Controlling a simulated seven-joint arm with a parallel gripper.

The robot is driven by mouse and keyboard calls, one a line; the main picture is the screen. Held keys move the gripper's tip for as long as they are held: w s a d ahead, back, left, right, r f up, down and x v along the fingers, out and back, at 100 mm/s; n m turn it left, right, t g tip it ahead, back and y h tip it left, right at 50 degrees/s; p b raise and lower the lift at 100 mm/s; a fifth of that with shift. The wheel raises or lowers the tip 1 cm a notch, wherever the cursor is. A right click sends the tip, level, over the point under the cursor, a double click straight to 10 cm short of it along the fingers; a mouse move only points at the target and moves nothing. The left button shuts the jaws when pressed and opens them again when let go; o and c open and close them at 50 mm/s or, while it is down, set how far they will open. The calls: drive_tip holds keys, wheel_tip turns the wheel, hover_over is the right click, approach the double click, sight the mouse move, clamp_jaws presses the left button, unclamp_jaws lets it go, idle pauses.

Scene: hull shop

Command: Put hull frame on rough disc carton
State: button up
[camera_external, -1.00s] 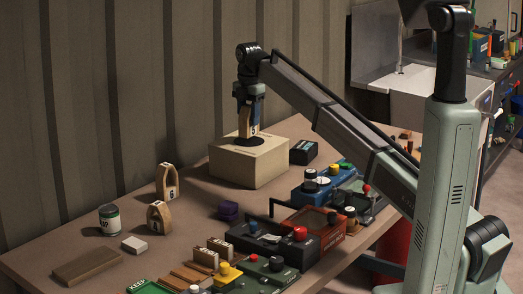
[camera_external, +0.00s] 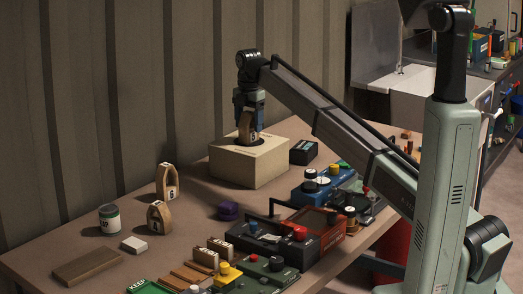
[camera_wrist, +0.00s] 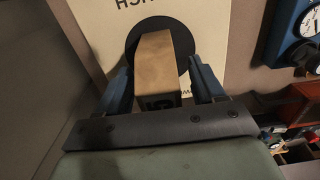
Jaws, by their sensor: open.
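A wooden hull frame (camera_external: 246,130) with a dark numbered tag stands on top of the tan carton (camera_external: 265,166), over a black disc (camera_external: 249,140). The carton's top also shows in the wrist view (camera_wrist: 99,30), with part of its lettering and the black disc behind the frame (camera_wrist: 160,62). My gripper (camera_external: 249,106) is above the carton with its jaws around the upper part of the frame. In the wrist view its blue fingers (camera_wrist: 163,84) are open on both sides of the frame.
Two more wooden frames with number tags stand on the bench, one at the back (camera_external: 167,182) and one nearer (camera_external: 159,217). A black box (camera_external: 304,152) is right of the carton. Coloured boxes with knobs (camera_external: 318,230) line the front edge. A can (camera_external: 109,217) stands at left.

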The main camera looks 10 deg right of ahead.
wheel_tip(320, 180, up, 12)
drive_tip(key=shift+r, duration=0.15)
idle(0.5)
